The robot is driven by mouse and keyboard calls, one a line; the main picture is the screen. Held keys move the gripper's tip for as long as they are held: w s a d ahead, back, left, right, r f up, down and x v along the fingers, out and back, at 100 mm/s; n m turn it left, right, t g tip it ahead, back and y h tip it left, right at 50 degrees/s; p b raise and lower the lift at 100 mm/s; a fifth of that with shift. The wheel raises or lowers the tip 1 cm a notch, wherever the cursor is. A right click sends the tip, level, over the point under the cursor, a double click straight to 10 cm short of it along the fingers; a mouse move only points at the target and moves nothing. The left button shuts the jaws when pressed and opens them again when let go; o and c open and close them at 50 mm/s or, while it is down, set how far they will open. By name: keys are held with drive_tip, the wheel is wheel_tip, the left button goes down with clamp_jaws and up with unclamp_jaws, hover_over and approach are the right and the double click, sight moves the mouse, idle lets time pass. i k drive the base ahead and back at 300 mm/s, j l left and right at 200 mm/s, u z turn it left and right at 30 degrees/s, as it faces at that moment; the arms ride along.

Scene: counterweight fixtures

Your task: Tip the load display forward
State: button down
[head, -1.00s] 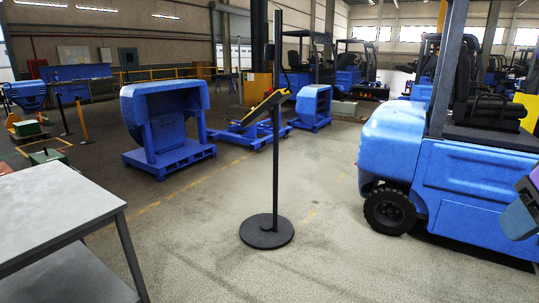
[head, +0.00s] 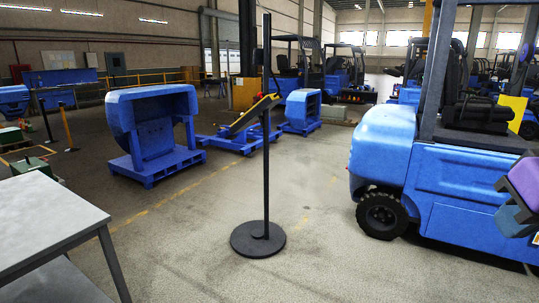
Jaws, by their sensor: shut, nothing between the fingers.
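The front of the display cannot be made out. Purple and teal parts of my arm (head: 525,185) show at the right edge, well apart from the display. My gripper cannot be made out in the view.
A blue forklift (head: 460,180) stands at right, beside the stand. Blue counterweights on pallets (head: 155,130) stand behind at left. A grey-topped table (head: 45,222) is at the near left. The floor around the stand's base is clear.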

sight(257, 61)
drive_tip(key=i+j, duration=0.2)
drive_tip(key=i, duration=0.8)
drive_tip(key=i+j+u, duration=0.15)
drive_tip(key=i, duration=0.8)
